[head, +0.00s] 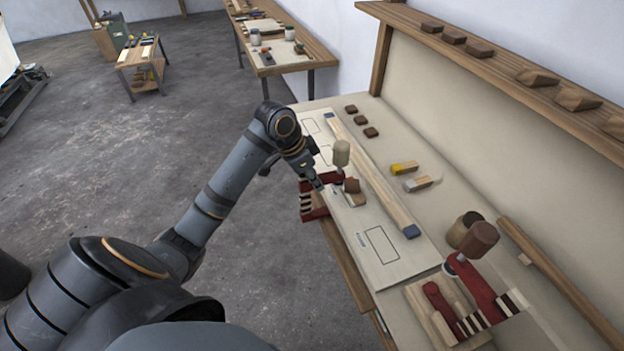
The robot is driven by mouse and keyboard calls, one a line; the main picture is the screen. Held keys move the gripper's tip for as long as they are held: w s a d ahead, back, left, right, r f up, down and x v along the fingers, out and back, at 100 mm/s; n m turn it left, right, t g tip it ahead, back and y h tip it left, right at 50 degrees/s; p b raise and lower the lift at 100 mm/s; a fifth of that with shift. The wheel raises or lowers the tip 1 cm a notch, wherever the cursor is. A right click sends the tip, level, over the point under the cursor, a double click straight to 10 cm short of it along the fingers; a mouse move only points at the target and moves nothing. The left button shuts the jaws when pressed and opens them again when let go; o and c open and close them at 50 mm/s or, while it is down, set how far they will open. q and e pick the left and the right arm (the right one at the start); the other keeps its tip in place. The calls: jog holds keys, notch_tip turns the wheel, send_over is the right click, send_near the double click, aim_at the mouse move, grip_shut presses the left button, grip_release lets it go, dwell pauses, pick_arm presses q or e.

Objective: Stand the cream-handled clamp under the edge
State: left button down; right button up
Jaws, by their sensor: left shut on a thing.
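The cream-handled clamp has a cream handle (341,152) upright at the top and red arms (316,214) with a striped cream-and-dark part between them. It is at the bench's front edge. Its handle is above the pale panel (390,276), and its lower red arm is outside and below the edge. My left gripper (322,183) is shut on the clamp, covering part of it. Whether its jaws touch the bench is hidden. A dark brown block (351,186) is beside the handle. My right gripper is not in view.
A long wooden strip (370,175) lies along the panel. Small dark blocks and yellow and grey pieces lie farther back. Open floor is left of the bench.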

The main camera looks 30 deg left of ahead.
aim_at(332, 174)
pick_arm(q)
jog(key=shift+w+d+p, duration=0.3)
jog(key=shift+w+d, duration=1.3)
jog(key=shift+w, duration=0.3)
jog(key=shift+r, duration=0.1)
jog(key=shift+p, duration=0.65)
jog(key=c, duration=1.1)
grip_release()
